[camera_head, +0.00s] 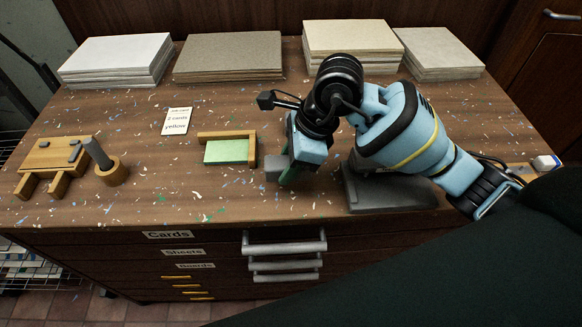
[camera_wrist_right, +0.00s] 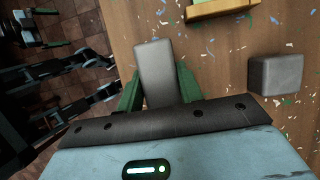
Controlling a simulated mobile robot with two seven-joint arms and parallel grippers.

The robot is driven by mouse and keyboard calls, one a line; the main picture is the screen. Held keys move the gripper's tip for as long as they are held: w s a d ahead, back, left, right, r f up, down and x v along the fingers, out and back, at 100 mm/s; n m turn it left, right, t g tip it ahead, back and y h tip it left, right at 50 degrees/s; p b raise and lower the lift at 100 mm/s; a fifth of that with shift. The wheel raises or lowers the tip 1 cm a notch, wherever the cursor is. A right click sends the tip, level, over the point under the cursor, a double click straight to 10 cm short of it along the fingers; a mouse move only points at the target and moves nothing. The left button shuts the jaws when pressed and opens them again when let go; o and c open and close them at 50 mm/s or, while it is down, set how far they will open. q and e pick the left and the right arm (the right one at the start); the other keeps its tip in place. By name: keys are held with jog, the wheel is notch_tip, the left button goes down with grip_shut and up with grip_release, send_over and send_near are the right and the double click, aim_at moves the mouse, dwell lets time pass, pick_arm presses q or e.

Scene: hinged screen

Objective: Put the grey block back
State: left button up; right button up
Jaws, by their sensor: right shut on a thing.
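My right gripper (camera_head: 287,172) is over the front part of the table, right of a small wooden corner frame. It is shut on a grey block (camera_wrist_right: 155,70), which sits between its green fingers in the wrist view. In the head view the block (camera_head: 272,165) sticks out to the left of the fingers. A second grey block (camera_wrist_right: 275,76) lies on the table to the right in the wrist view, apart from the gripper. I cannot make out that second block in the head view, where my arm may cover it.
The wooden corner frame (camera_head: 227,135) has a green card (camera_head: 227,151) against it. A wooden fixture (camera_head: 50,155) and a grey rod in a round holder (camera_head: 112,174) stand left. A dark grey wedge (camera_head: 385,192) lies under my arm. Sheet stacks (camera_head: 230,55) line the back.

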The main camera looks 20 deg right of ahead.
jog(key=shift+w+d, duration=0.3)
jog(key=shift+w+d+f, duration=0.15)
jog(key=shift+f, duration=1.65)
jog(key=shift+f, duration=0.15)
jog(key=o, duration=1)
jog(key=v, duration=1.2)
jog(key=shift+p, duration=0.3)
